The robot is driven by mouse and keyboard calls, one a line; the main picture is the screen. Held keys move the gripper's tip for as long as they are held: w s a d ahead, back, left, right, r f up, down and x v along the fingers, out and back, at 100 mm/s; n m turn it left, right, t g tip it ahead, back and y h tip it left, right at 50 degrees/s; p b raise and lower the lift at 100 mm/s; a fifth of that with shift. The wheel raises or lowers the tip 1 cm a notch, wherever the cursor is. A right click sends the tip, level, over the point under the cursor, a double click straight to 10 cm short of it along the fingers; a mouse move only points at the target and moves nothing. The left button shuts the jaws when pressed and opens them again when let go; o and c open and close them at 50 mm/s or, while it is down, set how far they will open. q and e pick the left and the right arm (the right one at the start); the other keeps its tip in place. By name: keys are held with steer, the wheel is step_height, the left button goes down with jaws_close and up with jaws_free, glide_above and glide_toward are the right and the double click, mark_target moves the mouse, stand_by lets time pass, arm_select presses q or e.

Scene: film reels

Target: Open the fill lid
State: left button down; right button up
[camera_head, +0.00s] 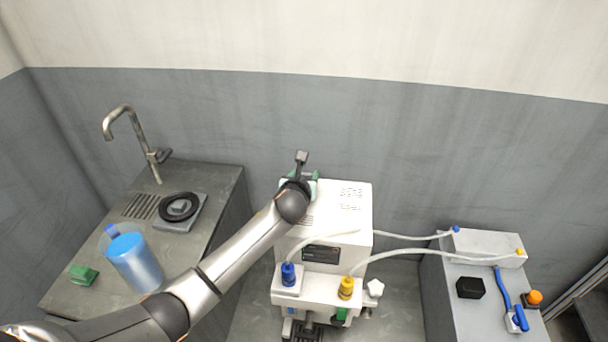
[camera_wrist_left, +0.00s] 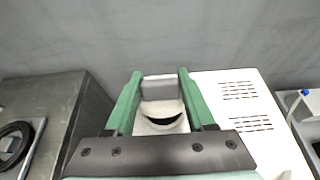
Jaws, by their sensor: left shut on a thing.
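The white machine (camera_head: 350,215) stands in the middle of the head view, with vent slots on its top; its top also shows in the left wrist view (camera_wrist_left: 240,88). My left gripper (camera_head: 302,176) is at the machine's back left top corner. In the left wrist view its green fingers (camera_wrist_left: 160,84) are shut on a pale grey part, which I take for the fill lid (camera_wrist_left: 160,90). Below it, between the fingers, is a pale rounded surface with a dark crescent gap. How far the lid is lifted I cannot tell. My arm hides this spot in the head view. My right gripper is not in view.
A counter on the left holds a tap (camera_head: 130,125), a black ring (camera_head: 179,207), a blue container (camera_head: 136,262) and a green block (camera_head: 83,275). Hoses run from the machine to a white box (camera_head: 485,246) on the right bench. A grey wall stands behind.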

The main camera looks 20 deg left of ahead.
arm_select(q)
steer(key=shift+w+a+r+g, duration=0.15)
steer(key=shift+w+r+g, duration=0.3)
steer(key=shift+g, duration=0.45)
steer(key=shift+w, duration=0.1)
steer(key=shift+c, duration=1.2)
jaws_free()
steer(key=shift+f, duration=0.1)
steer(key=v, duration=1.2)
steer(key=shift+r, duration=0.3)
